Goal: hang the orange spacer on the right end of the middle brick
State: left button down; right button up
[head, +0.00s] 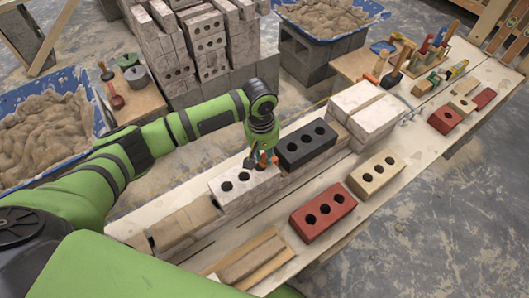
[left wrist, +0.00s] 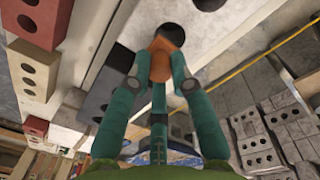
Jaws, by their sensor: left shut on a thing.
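My left gripper (head: 259,158) is over the right end of the pale three-hole brick (head: 227,196) in the row on the plank. In the left wrist view its fingers (left wrist: 160,75) are shut on the orange spacer (left wrist: 162,60), a small orange piece. The spacer (head: 264,161) shows only partly in the head view. It lies in front of the pale brick's holed top face (left wrist: 225,22) in the left wrist view; I cannot tell whether they touch. A black three-hole brick (head: 307,143) stands just right of the gripper. My right gripper is not in view.
A red brick (head: 323,213) and a cream brick (head: 377,173) lie on the plank in front. Brown blocks (head: 184,222) continue the row left; a white block (head: 366,110) is at its right. Blue mortar tubs (head: 97,112) and stacked bricks (head: 205,45) stand behind.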

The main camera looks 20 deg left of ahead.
pick_arm(q)
jog(key=shift+f, duration=0.35)
dwell(0.5)
jog(key=c, duration=1)
grip_release()
jog(key=shift+r, duration=0.1)
jog(key=r, duration=1.1)
jog(key=shift+s+a+r, duration=0.15)
jog(key=shift+a+r, duration=0.15)
jog(key=shift+r, duration=0.1)
